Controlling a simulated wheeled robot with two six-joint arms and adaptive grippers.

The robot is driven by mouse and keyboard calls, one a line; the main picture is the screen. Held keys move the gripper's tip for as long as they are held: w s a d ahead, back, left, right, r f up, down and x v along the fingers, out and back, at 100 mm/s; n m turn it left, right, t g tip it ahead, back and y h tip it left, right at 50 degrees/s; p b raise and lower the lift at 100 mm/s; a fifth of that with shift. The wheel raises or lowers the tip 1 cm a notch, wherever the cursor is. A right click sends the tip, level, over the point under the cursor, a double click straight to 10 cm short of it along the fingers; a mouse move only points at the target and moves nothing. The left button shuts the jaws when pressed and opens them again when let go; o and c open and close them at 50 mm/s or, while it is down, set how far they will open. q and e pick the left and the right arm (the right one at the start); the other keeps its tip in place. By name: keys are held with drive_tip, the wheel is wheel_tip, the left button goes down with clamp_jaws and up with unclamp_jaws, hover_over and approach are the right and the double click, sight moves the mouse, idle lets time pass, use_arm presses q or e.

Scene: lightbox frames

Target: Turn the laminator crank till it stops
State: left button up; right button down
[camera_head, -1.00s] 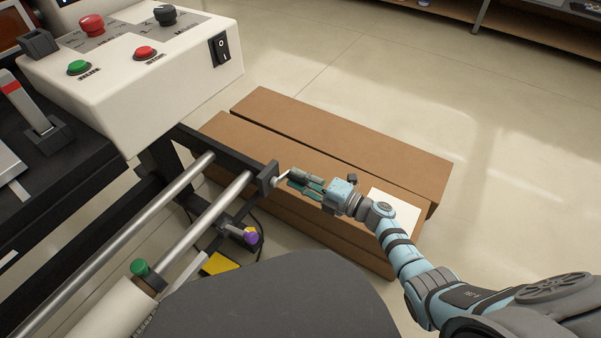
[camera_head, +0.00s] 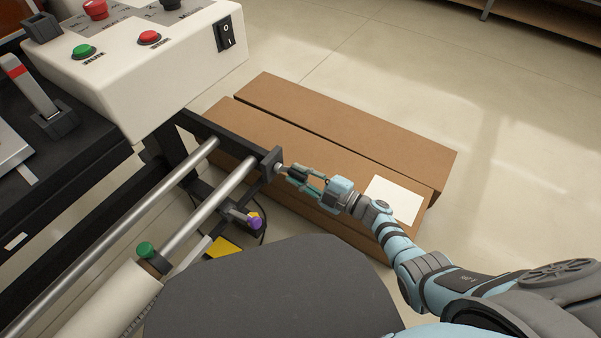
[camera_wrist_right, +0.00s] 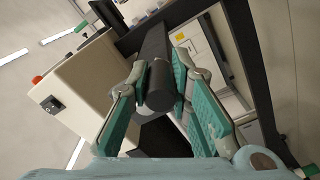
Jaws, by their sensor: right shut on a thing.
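The laminator's white control box (camera_head: 150,60) is at the upper left in the head view, with its black frame and metal rollers (camera_head: 212,205) below. The crank is at the end of the frame, by a black bracket (camera_head: 271,163). Its dark cylindrical handle (camera_head: 298,172) points out toward my right gripper (camera_head: 302,175). In the right wrist view the handle (camera_wrist_right: 158,88) lies between the two green-padded fingers (camera_wrist_right: 158,90), which are shut on it. The crank's arm is mostly hidden. My left gripper is not in view.
Long brown cardboard boxes (camera_head: 345,125) lie on the floor behind and below my right gripper, with a white sheet (camera_head: 394,199) on one. Open floor (camera_head: 500,180) is at the right.

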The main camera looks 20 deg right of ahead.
drive_tip(key=c, duration=1.5)
unclamp_jaws()
drive_tip(key=shift+o, duration=0.2)
drive_tip(key=v, duration=1.2)
